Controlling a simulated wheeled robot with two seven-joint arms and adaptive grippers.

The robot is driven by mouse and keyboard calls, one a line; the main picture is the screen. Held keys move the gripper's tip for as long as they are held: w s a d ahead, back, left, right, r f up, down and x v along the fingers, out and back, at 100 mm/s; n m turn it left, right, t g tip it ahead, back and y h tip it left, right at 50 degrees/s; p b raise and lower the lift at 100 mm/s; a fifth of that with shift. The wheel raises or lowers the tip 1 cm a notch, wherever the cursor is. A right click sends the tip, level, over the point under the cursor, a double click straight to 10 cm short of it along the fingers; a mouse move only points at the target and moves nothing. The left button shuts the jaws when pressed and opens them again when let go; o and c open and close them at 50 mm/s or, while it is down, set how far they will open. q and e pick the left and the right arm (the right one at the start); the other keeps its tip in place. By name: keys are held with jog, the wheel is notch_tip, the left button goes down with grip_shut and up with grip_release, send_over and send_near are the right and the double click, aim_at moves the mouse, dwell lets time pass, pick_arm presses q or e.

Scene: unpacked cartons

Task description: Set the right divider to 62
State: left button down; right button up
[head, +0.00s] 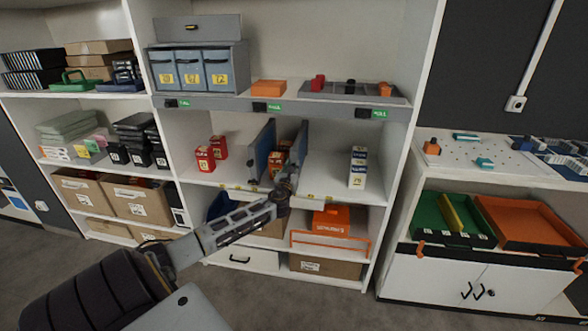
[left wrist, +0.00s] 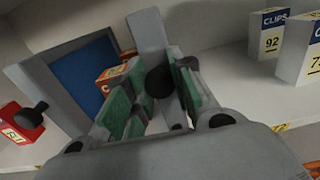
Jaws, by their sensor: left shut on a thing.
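The right divider (head: 300,147) is an upright grey-blue panel on the middle shelf. In the left wrist view it shows as a grey panel (left wrist: 149,35) with a dark round knob (left wrist: 160,80). My left gripper (head: 284,188) is at the shelf's front edge, its green-padded fingers (left wrist: 155,92) shut on that knob. The left divider (head: 261,150) stands to the left; in the left wrist view its blue face (left wrist: 85,77) and black knob show. The numbers on the shelf-edge scale are too small to read. My right gripper is not in view.
Orange boxes (head: 277,162) stand between the dividers. Red boxes (head: 205,158) stand left of them, and white-and-blue clips boxes (head: 358,167) to the right. The shelf is clear between the right divider and the clips boxes. An orange bin (head: 331,222) sits below.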

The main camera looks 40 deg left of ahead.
pick_arm(q)
jog(key=shift+s+a, duration=0.1)
jog(key=shift+a, duration=0.1)
jog(key=c, duration=1.2)
grip_release()
jog(key=shift+s+a, duration=0.1)
jog(key=shift+s, duration=0.05)
jog(key=shift+v, duration=5.95)
jog(key=shift+f, duration=0.1)
jog(key=shift+f, duration=0.1)
